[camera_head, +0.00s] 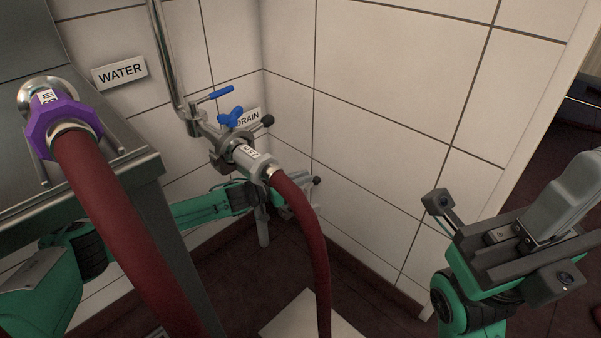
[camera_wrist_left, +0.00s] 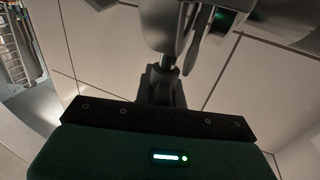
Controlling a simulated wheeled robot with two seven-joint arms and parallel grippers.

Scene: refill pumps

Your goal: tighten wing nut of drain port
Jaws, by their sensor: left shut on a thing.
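The drain port fitting (camera_head: 240,155) juts from a steel pipe beside the wall. A blue wing-shaped nut (camera_head: 231,117) sits on top of it. My left arm (camera_head: 205,207) reaches from behind the steel counter to below the fitting, and its gripper is partly hidden there by the fitting and hose. In the left wrist view the left gripper (camera_wrist_left: 163,88) is shut on a dark stem (camera_wrist_left: 168,62) under a silver fitting (camera_wrist_left: 172,22). No blue nut shows in that view. My right gripper (camera_head: 520,235) is at the right, away from the port; its finger opening is unclear.
A dark red hose (camera_head: 312,235) hangs from the drain fitting. Another red hose (camera_head: 110,220) with a purple collar (camera_head: 62,120) joins the water port. A blue lever (camera_head: 215,94) sits above the nut. The steel counter (camera_head: 130,185) borders the left.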

